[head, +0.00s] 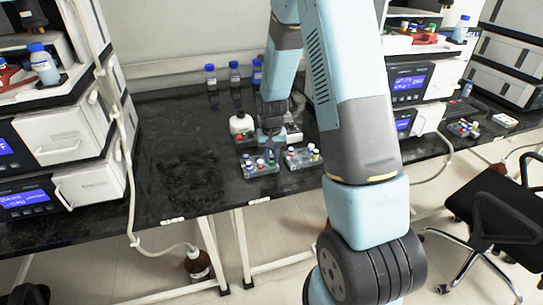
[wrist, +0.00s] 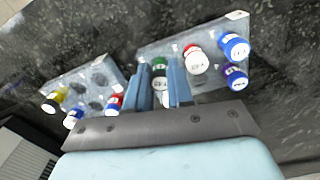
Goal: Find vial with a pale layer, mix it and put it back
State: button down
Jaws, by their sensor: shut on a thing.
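My gripper (wrist: 160,66) is shut on what looks like a green-capped vial (wrist: 159,68) between its fingers, over the edge of one clear rack. A small pale piece (wrist: 163,98) also shows between the fingers nearer the palm; I cannot tell what it belongs to. That rack (wrist: 205,97) holds a red-and-white-topped vial (wrist: 196,60), a blue-capped vial (wrist: 234,46) and a purple-blue-capped vial (wrist: 236,77). Vial bodies are hidden, so no pale layer shows.
A second clear rack (head: 302,165) with several capped vials stands to the right, close by. The black bench (head: 180,165) is clear to the left. Instrument stacks flank both sides.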

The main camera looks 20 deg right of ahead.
jog(key=shift+f, duration=0.35)
jog(key=c, duration=0.6)
grip_release()
jog(key=shift+r, duration=0.1)
jog(key=shift+r, duration=2.9)
